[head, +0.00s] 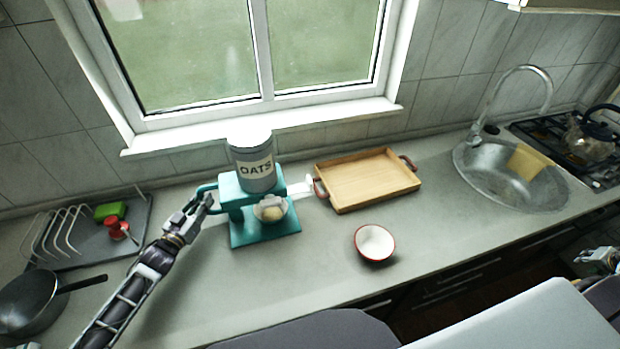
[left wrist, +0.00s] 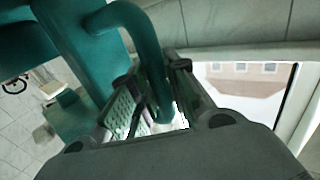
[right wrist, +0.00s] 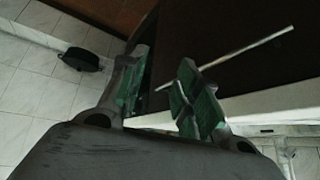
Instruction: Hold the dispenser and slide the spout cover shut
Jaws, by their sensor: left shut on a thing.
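The teal dispenser (head: 232,188) stands on the counter in the head view, with a grey jar (head: 253,167) labelled OATS on top. A pale flat tab (head: 301,187), apparently the spout cover, sticks out from its right side. A pale rounded thing (head: 270,209) sits under the dispenser's head. My left gripper (head: 204,203) is shut on the dispenser's handle at its left side; the teal handle (left wrist: 150,50) runs between the fingers in the left wrist view. My right gripper (head: 600,256) is at the far right edge, away from the dispenser; its fingers (right wrist: 160,95) are apart and empty.
A wooden tray (head: 368,180) stands close right of the tab. A red-rimmed bowl (head: 375,242) is in front of it. A dish rack (head: 70,238) and a dark pan (head: 30,300) are at left. The sink (head: 510,190) is at right. The counter before the dispenser is clear.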

